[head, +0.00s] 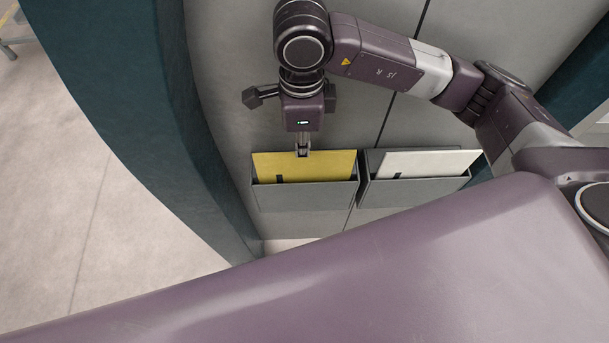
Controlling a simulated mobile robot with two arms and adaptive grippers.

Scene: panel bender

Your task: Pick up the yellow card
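The yellow card (330,164) stands in the left of two grey wall holders (305,195), with its upper part showing above the holder's front wall. The lower part of the card is hidden inside. My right gripper (303,152) points down at the middle of the card's top edge, and its fingertips overlap that edge in the view. The fingers are close together, but I cannot tell whether they grip the card. My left gripper is not in view.
A second grey holder (415,190) to the right holds a white card (430,162). Both holders are at a grey panel (225,75). A dark teal curved frame (125,85) stands to the left, with open floor (65,190) beyond it.

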